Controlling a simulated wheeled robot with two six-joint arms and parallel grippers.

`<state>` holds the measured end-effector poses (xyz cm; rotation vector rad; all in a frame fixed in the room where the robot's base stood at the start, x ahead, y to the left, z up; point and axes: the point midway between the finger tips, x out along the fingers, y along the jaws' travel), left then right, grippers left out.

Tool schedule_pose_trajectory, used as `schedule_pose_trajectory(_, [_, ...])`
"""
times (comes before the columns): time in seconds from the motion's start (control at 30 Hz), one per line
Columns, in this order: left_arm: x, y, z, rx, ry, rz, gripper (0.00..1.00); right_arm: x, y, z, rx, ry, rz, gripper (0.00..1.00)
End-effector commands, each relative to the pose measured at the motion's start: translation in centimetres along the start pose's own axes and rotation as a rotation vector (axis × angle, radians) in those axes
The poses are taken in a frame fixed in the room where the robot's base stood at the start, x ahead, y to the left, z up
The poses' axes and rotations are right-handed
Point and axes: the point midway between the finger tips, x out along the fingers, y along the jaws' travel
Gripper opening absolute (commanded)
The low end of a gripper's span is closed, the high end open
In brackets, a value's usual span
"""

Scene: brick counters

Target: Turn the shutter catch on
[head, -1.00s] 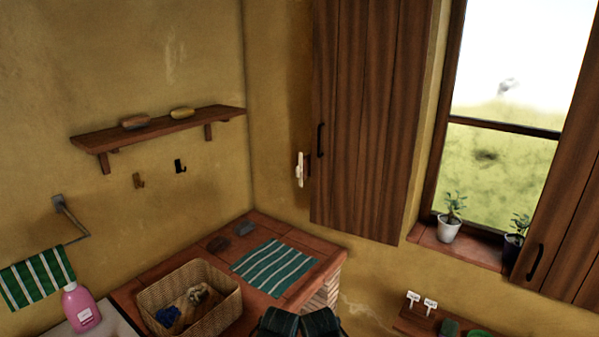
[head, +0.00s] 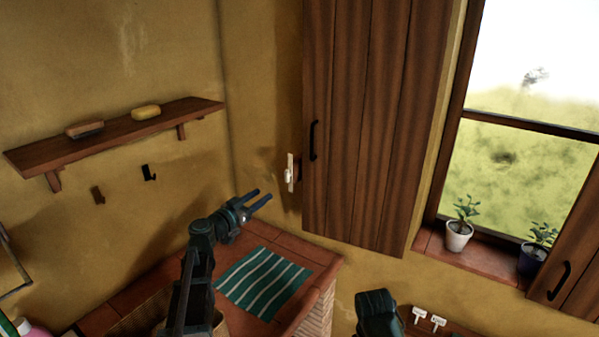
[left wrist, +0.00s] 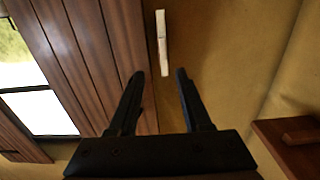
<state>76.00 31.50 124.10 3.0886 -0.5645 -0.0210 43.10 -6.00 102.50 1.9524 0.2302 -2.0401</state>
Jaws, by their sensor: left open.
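The shutter catch (head: 290,172) is a small pale upright piece on the wall, just left of the wooden shutter (head: 375,120). My left gripper (head: 262,200) is raised in front of the wall, below and left of the catch in the head view. It is open and empty. In the left wrist view the catch (left wrist: 162,42) stands beyond the two fingertips of my left gripper (left wrist: 160,75), between them in the picture and apart from them. The shutter (left wrist: 85,55) lies to the left there. My right gripper's jaws do not show clearly.
A brick counter (head: 318,250) with a striped green cloth (head: 263,283) lies below. A wooden shelf (head: 115,133) and dark hooks (head: 149,172) are on the left wall. Potted plants (head: 459,235) stand on the sill at right. The air before the catch is clear.

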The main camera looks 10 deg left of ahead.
Motion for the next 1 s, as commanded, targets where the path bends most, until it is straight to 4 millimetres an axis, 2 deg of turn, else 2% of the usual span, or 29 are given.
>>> schedule_pose_trajectory(0.07, [-0.2, -0.8, -0.3, 0.003, 0.012, -0.017, 0.49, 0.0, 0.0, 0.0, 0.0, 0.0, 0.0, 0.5])
schedule_pose_trajectory(0.27, [0.5, -0.8, -0.3, 0.004, 0.013, -0.015, 0.49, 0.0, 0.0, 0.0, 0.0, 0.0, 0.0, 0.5])
schedule_pose_trajectory(0.37, [1.9, -0.8, -0.3, 0.004, 0.013, -0.013, 0.49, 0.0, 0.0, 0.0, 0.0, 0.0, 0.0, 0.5])
schedule_pose_trajectory(0.8, [10.6, -0.9, -0.4, 0.003, 0.012, -0.011, 0.49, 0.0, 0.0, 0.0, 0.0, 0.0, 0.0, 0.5])
schedule_pose_trajectory(1.0, [12.8, -0.9, -0.4, 0.003, 0.012, -0.013, 0.49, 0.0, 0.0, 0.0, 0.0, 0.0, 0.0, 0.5])
